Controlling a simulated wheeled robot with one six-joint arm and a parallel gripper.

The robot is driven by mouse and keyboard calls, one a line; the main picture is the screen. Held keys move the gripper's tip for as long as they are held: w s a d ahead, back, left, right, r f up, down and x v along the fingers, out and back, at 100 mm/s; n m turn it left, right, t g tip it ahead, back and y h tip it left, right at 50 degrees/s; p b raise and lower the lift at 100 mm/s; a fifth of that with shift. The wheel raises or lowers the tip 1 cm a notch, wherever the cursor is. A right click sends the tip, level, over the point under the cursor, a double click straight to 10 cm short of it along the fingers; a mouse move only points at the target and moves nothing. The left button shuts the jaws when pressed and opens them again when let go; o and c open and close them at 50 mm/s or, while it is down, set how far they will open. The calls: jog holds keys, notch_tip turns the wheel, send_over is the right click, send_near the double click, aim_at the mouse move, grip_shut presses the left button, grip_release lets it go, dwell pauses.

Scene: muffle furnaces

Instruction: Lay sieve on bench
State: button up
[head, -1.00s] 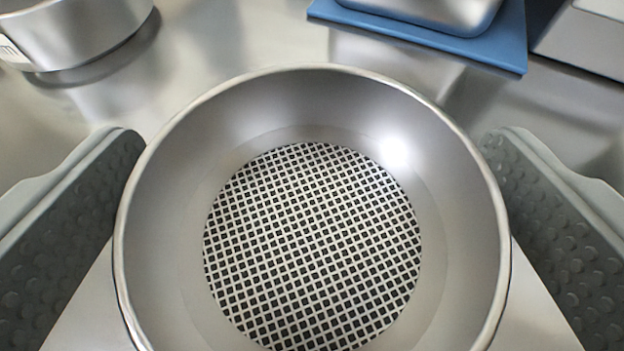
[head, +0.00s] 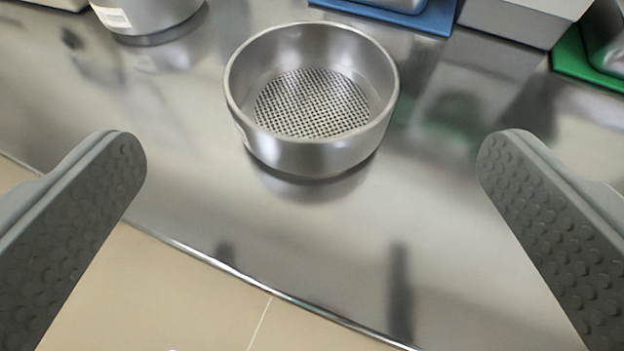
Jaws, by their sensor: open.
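The sieve (head: 308,153) is a round steel bowl with a square mesh floor. It stands upright on the shiny steel bench (head: 440,250), a little back from the front edge. My gripper (head: 312,160) is open and empty. Its two grey studded fingers show at the left and right of the picture, wide apart. The sieve lies beyond the fingertips, roughly centred between them, and neither finger touches it.
Another steel vessel with a white label (head: 150,18) stands at the back left. A blue mat (head: 400,18), a grey box (head: 520,22) and a green mat (head: 575,60) line the back right. The bench in front of the sieve is clear; tan floor lies below its edge.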

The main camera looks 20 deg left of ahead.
jog(key=shift+v, duration=1.2)
jog(key=s+a+r+m+t+h, duration=0.2)
jog(key=s+r, duration=1)
jog(key=s, duration=0.1)
jog(key=s+a+r+m+t+h, duration=0.2)
jog(key=s+r+t+h, duration=0.1)
jog(key=s+r, duration=0.9)
jog(key=s, duration=0.2)
jog(key=shift+s, duration=0.3)
jog(key=shift+a, duration=0.1)
